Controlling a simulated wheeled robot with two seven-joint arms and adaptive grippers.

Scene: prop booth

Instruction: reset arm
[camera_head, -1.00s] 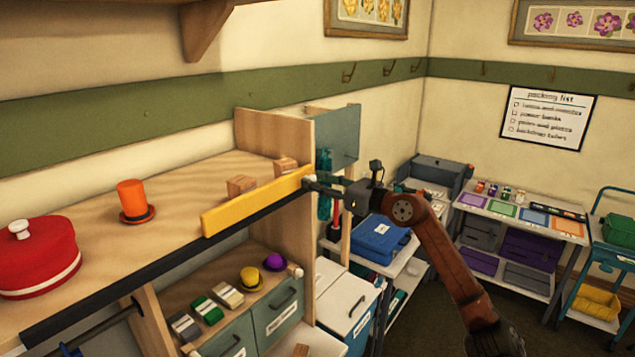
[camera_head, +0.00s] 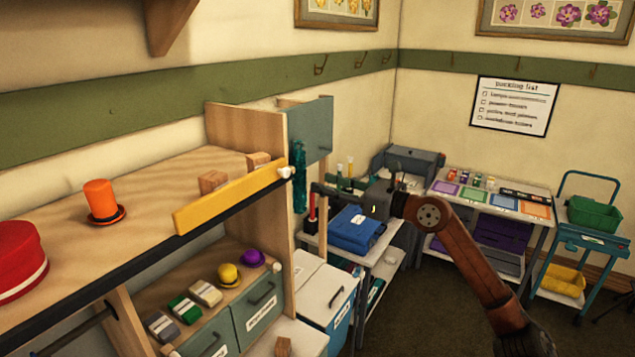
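My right arm comes in from the lower right. Its rust-brown links bend at a round joint and end in a dark gripper (camera_head: 318,190) that points left. The gripper is in the air, just right of the tall shelf's end and clear of the yellow board (camera_head: 230,200) along the shelf's front edge. The fingers are small and dark against the cluttered background, so I cannot tell how far apart they are. I see nothing held in them. My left gripper is not in view.
The wooden shelf (camera_head: 150,178) at left bears an orange hat (camera_head: 103,201), a red hat (camera_head: 18,258) and wooden blocks (camera_head: 213,181). A teal cart (camera_head: 592,240) stands at far right. Open floor lies at lower right.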

